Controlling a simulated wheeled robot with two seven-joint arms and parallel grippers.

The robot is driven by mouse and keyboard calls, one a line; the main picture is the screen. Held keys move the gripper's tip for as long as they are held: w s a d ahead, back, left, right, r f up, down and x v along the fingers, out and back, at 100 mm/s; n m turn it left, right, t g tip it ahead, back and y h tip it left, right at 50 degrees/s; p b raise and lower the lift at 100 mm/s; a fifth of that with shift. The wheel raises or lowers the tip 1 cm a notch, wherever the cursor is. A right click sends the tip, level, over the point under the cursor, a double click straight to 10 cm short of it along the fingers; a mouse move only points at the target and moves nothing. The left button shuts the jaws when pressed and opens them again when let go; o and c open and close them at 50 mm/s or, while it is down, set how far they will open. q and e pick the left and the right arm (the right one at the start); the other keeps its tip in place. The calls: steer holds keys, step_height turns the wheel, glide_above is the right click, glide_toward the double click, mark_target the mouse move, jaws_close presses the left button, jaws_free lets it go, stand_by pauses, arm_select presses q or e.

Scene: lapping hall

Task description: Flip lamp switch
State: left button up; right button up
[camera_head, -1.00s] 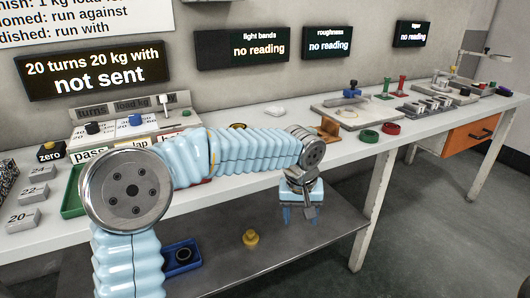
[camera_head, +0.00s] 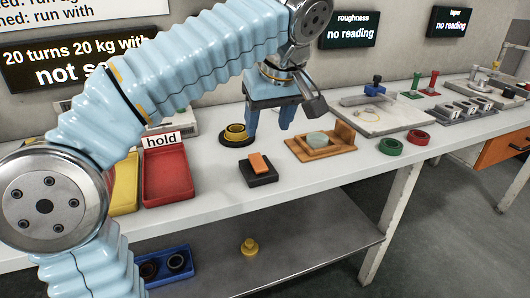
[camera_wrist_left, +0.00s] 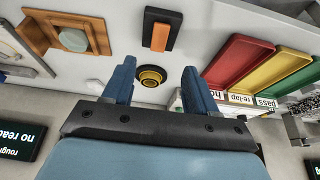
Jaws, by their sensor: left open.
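A rocker switch with an orange rocker (camera_head: 259,164) on a black base (camera_head: 262,179) sits near the front of the white bench. I take it for the lamp switch; no label shows on it. It also shows in the left wrist view (camera_wrist_left: 160,36), beyond the fingers. My left gripper (camera_head: 268,125) is open and empty, pointing down above the bench, behind the switch and apart from it. In the left wrist view its two blue fingers (camera_wrist_left: 160,70) are spread wide. No lamp can be made out for certain. My right gripper is not in view.
A yellow ringed piece on a black disc (camera_head: 236,133) stands close to the left gripper. An orange-brown fixture (camera_head: 345,135) holds a pale disc (camera_head: 317,139). A red tray (camera_head: 167,178) lies left. Green (camera_head: 391,146) and red (camera_head: 418,137) rings lie right. Bench front is mostly clear.

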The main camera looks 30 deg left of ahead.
mark_target(259, 163)
arm_select(q)
steer(key=b+x, duration=0.1)
steer(key=x, duration=1.1)
steer(key=shift+f, duration=0.1)
